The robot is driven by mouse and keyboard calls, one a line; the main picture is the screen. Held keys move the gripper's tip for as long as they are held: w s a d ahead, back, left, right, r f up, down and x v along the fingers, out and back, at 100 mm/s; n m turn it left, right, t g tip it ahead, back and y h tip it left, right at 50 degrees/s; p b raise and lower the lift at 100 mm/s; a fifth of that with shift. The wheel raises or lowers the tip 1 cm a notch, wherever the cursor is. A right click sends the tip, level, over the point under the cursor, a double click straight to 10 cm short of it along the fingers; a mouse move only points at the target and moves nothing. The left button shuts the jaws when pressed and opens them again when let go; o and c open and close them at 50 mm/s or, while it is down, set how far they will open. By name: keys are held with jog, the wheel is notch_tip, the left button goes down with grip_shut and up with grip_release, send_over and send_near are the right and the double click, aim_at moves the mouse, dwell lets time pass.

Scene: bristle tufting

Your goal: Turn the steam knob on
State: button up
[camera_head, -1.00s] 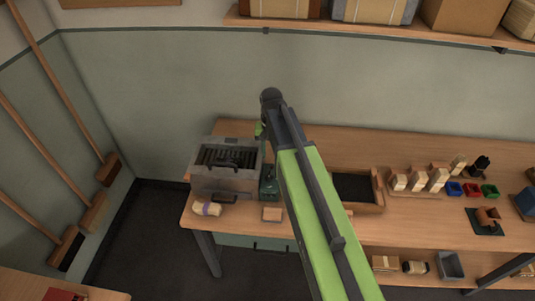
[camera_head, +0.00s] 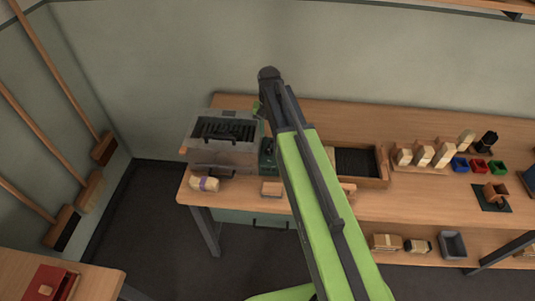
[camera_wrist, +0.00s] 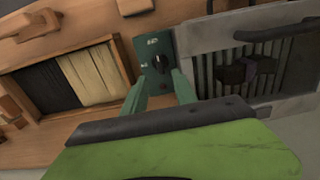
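The steam knob (camera_wrist: 161,63) is a dark round knob on the face of a small green control box (camera_wrist: 146,47), seen in the wrist view. In the head view the green box (camera_head: 267,157) stands beside the grey steam box, partly behind my arm. My gripper (camera_wrist: 159,82) has two green fingers that are apart and empty. The knob appears just beyond the fingertips, lined up with the gap between them; I cannot tell if they touch it. In the head view my gripper is mostly hidden behind my arm's end.
The grey steam box (camera_head: 222,155), with dark slats and a handle, adjoins the green box. A wooden tray (camera_head: 376,181) of bristles lies on its other side. A banded bundle (camera_head: 204,183) and a small block (camera_head: 272,188) lie near the bench's front edge.

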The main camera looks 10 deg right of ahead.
aim_at(269, 147)
notch_tip(269, 147, down, 8)
jog(key=b, duration=0.6)
jog(key=shift+r, duration=0.2)
